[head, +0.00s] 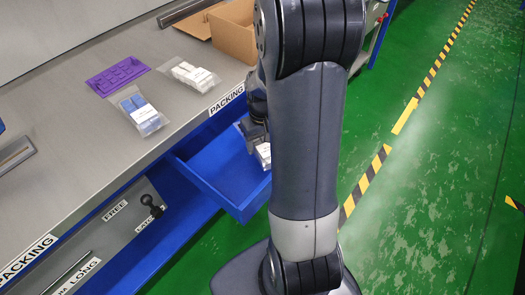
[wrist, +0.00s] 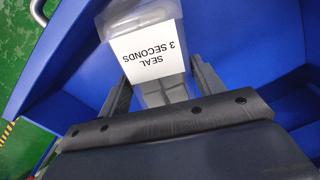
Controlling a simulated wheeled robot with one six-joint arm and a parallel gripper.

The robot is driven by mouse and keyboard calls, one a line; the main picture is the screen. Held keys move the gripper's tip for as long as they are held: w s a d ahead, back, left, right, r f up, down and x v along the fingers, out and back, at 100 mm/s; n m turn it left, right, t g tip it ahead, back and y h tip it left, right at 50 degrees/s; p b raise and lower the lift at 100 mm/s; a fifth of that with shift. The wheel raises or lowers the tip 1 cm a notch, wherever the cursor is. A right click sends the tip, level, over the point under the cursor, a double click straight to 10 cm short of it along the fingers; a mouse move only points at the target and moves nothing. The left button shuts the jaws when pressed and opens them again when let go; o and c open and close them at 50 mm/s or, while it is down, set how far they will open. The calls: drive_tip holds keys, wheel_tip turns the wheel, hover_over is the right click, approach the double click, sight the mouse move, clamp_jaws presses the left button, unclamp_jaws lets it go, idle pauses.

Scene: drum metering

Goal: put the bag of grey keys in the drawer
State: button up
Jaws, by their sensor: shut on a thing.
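The bag of grey keys (wrist: 172,88) is clear plastic with grey pieces inside and a white label reading "SEAL 3 SECONDS". My gripper (wrist: 160,82) is shut on it, one finger on each side. In the head view my gripper (head: 256,136) is partly hidden behind my arm, and a small part of the bag (head: 264,154) shows below it. The open blue drawer (head: 212,190) sticks out under the bench edge. The bag is over or inside the drawer; its height above the floor of the drawer is hard to tell. The wrist view shows blue drawer walls (wrist: 75,65) around it.
On the bench lie a bag with blue pieces (head: 143,115), a bag with pale pieces (head: 188,75) and a purple tray (head: 119,76). A cardboard box (head: 234,30) stands at the back. Green floor with a striped line (head: 407,117) is clear at the right.

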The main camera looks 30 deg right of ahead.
drive_tip(key=shift+f+b, duration=0.3)
drive_tip(key=shift+f, duration=1.9)
drive_tip(key=shift+f, duration=0.15)
drive_tip(key=o, duration=1.2)
wheel_tip(320, 180, up, 12)
drive_tip(key=shift+r+p, duration=0.2)
drive_tip(key=shift+p, duration=0.8)
